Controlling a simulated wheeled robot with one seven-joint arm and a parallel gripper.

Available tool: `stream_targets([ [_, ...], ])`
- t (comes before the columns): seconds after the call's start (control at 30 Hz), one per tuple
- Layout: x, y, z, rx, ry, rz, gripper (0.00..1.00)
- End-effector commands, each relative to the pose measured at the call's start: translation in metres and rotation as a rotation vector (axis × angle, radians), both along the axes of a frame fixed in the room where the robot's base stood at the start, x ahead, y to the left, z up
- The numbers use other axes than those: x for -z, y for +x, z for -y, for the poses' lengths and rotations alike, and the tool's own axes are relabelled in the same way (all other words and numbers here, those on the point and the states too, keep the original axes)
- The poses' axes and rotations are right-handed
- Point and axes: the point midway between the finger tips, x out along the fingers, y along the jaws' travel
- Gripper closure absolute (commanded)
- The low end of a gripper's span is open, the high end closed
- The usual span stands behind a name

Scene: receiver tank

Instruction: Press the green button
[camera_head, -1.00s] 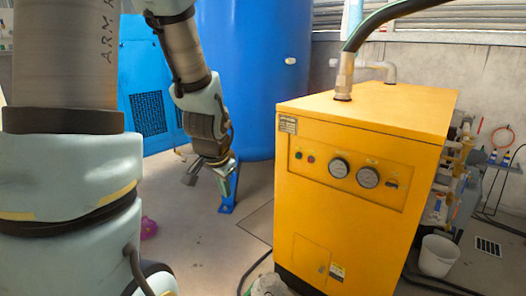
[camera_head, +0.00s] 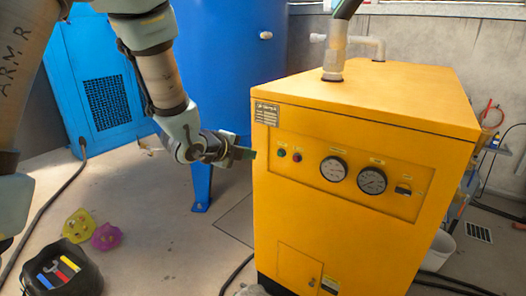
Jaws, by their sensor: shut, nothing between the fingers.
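The green button (camera_head: 281,152) is a small round button at the left end of the control panel on the yellow machine (camera_head: 330,238). A red button (camera_head: 297,157) sits just to its right. My gripper (camera_head: 250,154) is shut and empty. It points right toward the panel, at about the button's height, and its tip shows at the machine's left front edge. The green button is uncovered in this view. I cannot tell how far the tip stands from the machine's face.
Two round gauges (camera_head: 333,169) and a black switch (camera_head: 403,190) share the panel. A hose and pipe fitting (camera_head: 334,52) rise from the machine's top. A blue tank (camera_head: 232,60) stands behind. A black tool bin (camera_head: 62,270) and pink (camera_head: 106,236) and yellow items lie on the floor.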

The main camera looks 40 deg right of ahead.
Motion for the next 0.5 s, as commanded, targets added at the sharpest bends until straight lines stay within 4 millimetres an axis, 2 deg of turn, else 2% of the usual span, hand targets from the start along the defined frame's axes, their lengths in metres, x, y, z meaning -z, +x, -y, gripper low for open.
stream_targets([
  [0.27,0.002,0.001,0.002,-0.003,0.002,-0.002,1.00],
  [0.5,0.017,0.008,0.029,-0.003,0.003,-0.004,1.00],
])
